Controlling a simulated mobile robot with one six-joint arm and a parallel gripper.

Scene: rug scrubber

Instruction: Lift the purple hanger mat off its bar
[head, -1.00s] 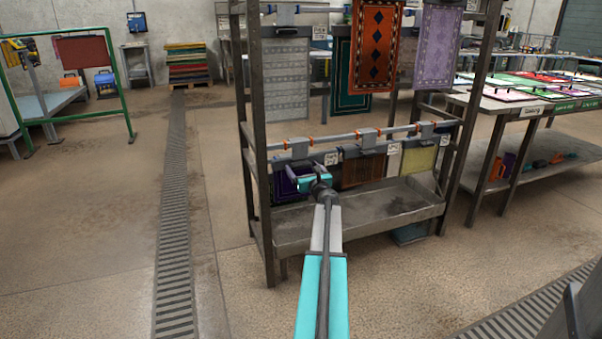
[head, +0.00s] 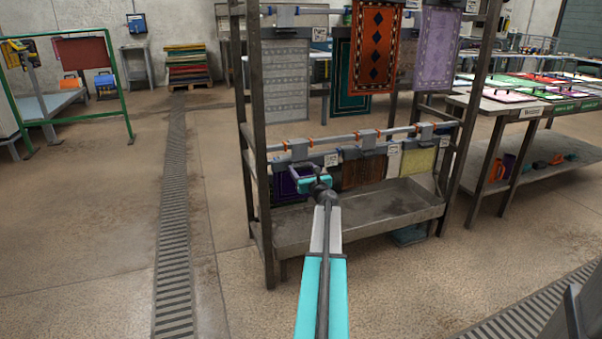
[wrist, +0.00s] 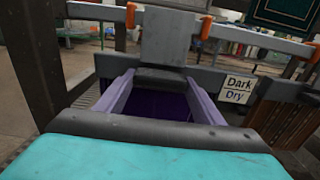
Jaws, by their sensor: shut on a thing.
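The purple hanger mat (head: 284,187) hangs at the left end of the rack's lower bar (head: 345,139), mostly hidden behind my gripper in the head view. In the wrist view its dark purple cloth (wrist: 160,105) shows between my fingers, below a grey bracket. My gripper (wrist: 160,82) reaches up to the dark hanger strip at the mat's top and is shut on it. In the head view my gripper (head: 302,180) is in front of the mat. The exact contact at the fingertips is hard to make out.
A brown mat (head: 362,172) and a yellow mat (head: 418,160) hang to the right on the same bar. A "Dark Dry" tag (wrist: 238,89) is close right of my gripper. The rack's left post (head: 256,140) is near on the left. A metal tray (head: 350,222) lies below.

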